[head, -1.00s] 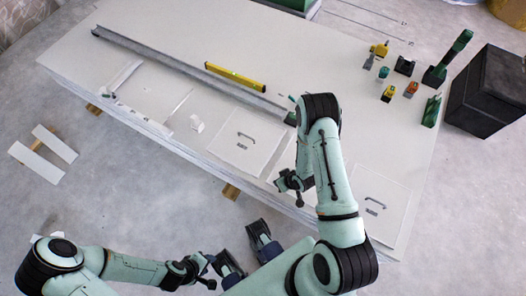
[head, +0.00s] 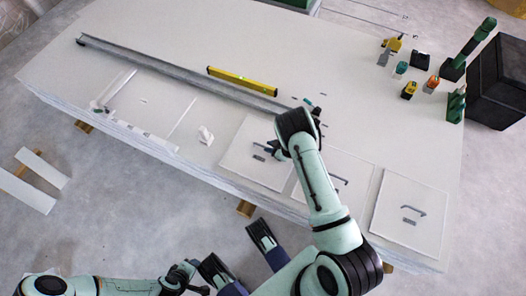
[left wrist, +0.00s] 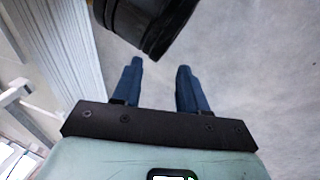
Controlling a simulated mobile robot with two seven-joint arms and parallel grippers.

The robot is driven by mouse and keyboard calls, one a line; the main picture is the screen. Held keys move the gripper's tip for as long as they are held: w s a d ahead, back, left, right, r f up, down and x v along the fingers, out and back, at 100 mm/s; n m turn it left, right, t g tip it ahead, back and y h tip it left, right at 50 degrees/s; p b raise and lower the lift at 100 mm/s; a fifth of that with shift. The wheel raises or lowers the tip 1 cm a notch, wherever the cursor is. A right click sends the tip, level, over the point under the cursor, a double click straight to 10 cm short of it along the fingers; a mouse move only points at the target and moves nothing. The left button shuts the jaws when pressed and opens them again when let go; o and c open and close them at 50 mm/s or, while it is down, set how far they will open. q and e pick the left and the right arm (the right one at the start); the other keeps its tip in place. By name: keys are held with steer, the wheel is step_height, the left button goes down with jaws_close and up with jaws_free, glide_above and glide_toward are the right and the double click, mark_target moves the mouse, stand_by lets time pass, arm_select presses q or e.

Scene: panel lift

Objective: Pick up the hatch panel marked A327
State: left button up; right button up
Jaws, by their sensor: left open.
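Three white hatch panels with grey handles and small grey label plates lie in a row along the table's near edge: a left one (head: 240,160), a middle one (head: 353,172) and a right one (head: 392,205). Their markings are too small to read, so I cannot tell which is A327. My right gripper (head: 275,151) is over the left panel, by its handle, which it mostly hides. I cannot tell if it touches the handle or how its jaws stand. My left gripper (head: 237,253) is open and empty off the near table edge; its blue fingers show apart in the left wrist view (left wrist: 159,82).
A long grey metal channel (head: 170,71) and a yellow level (head: 243,80) lie behind the panels on the white table (head: 160,40). Several tools stand at the back right beside a black box (head: 498,85). A white scrap (head: 205,135) lies left of the panels.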

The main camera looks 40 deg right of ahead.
mark_target(263, 146)
steer(key=b+x, duration=0.2)
steer(key=x, duration=0.3)
steer(key=shift+w+a, duration=0.1)
steer(key=shift+a, duration=0.05)
steer(key=shift+w, duration=0.1)
arm_select(q)
steer(key=shift+t, duration=0.5)
steer(key=w, duration=0.1)
steer(key=w+a+f, duration=0.1)
steer(key=w+f, duration=0.1)
steer(key=shift+w+a, duration=0.15)
steer(key=shift+a, duration=0.2)
arm_select(e)
jaws_close()
steer(key=shift+r, duration=0.1)
